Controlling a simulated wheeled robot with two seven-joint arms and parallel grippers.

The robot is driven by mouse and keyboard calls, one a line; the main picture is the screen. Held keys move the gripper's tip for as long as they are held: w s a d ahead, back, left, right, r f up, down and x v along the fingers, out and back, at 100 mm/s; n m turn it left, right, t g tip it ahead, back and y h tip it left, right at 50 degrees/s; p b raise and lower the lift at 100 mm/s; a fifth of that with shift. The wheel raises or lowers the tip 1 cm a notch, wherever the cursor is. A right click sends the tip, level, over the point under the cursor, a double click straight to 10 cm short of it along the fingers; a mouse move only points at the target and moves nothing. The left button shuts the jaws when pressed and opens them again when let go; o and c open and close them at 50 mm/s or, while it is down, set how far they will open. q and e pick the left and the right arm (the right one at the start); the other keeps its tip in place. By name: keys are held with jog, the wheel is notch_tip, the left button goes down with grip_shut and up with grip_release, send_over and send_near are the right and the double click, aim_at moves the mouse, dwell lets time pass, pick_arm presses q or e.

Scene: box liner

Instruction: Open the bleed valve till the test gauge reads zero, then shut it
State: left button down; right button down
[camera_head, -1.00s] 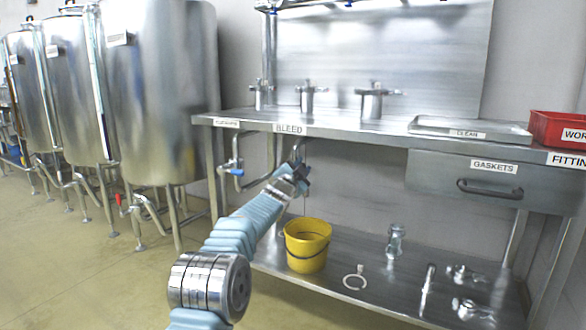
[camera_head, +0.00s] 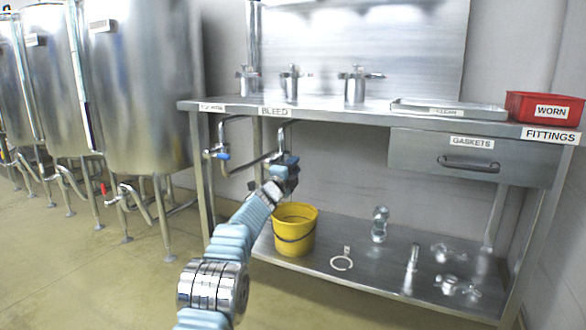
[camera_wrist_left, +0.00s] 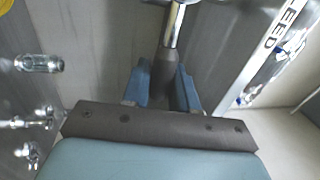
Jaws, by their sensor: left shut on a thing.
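The BLEED label (camera_head: 275,112) is on the bench's front edge in the head view. A bent steel pipe (camera_head: 281,136) hangs below it. My left gripper (camera_head: 287,170) is at the lower end of this pipe, above and behind the bucket's rim in the picture. In the left wrist view, my left gripper (camera_wrist_left: 162,76) has its blue fingers closed on both sides of a dark grip (camera_wrist_left: 165,62) on a steel rod (camera_wrist_left: 174,25), seemingly the bleed valve's handle. The valve body is largely hidden by the gripper. I cannot make out a gauge reading. My right gripper is not in view.
A yellow bucket (camera_head: 295,232) stands on the lower shelf (camera_head: 335,282) among loose steel fittings. A pipe with a blue handle (camera_head: 222,156) is left of the bleed pipe. A closed GASKETS drawer (camera_head: 470,160) and red WORN bin (camera_head: 540,108) are at right. Steel tanks (camera_head: 140,90) stand left.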

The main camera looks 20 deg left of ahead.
pick_arm(q)
jog(key=shift+f, duration=0.15)
dwell(0.3)
jog(key=c, duration=1)
grip_release()
jog(key=shift+s+f+b, duration=0.15)
jog(key=shift+s+b, duration=0.3)
jog(key=shift+s, duration=0.05)
jog(key=v, duration=1.2)
jog(key=shift+s+b, duration=0.35)
jog(key=shift+b, duration=0.05)
jog(key=shift+a+f, duration=0.15)
